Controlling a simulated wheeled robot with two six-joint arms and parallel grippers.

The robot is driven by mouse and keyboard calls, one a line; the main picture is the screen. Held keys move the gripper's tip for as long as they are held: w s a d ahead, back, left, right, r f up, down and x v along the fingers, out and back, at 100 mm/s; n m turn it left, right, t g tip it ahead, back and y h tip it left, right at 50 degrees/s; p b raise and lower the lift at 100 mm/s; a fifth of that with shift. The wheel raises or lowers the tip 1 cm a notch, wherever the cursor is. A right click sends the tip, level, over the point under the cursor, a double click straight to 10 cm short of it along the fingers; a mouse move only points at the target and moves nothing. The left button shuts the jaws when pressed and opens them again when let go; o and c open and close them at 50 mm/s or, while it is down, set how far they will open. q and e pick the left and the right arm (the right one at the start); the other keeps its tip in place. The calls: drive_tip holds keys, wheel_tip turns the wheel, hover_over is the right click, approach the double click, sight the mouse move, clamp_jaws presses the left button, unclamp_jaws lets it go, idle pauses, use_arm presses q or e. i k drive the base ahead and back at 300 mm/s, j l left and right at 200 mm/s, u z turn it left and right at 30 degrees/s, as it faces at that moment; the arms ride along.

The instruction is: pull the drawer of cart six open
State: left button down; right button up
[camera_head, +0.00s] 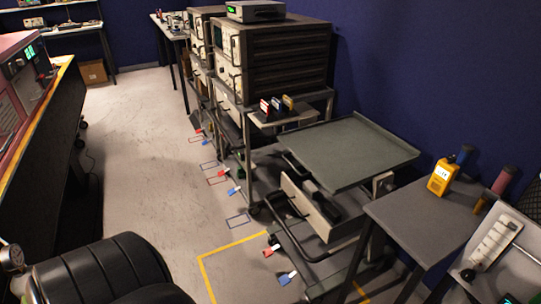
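A cart with a flat grey tray top (345,150) stands right of centre. Below the top is a pale panel (306,207) that looks like a drawer front, with a dark block (327,205) just behind it and a dark curved bar low in front. I cannot tell how far this drawer is out. No number is readable on any cart, so I cannot tell which is cart six. Neither of my grippers is in view.
Carts with instruments (285,60) stand behind along the blue wall. A side table (420,215) with a yellow meter (442,177) is at right. A yellow-edged bench (45,120) is at left, a black rounded object (95,272) lower left.

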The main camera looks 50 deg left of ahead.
sight(351, 204)
drive_tip(key=u, duration=1.2)
drive_tip(key=i+j, duration=0.25)
drive_tip(key=j, duration=0.15)
drive_tip(key=i+j, duration=0.25)
drive_tip(key=j, duration=0.15)
drive_tip(key=i+j, duration=0.25)
drive_tip(key=j, duration=0.15)
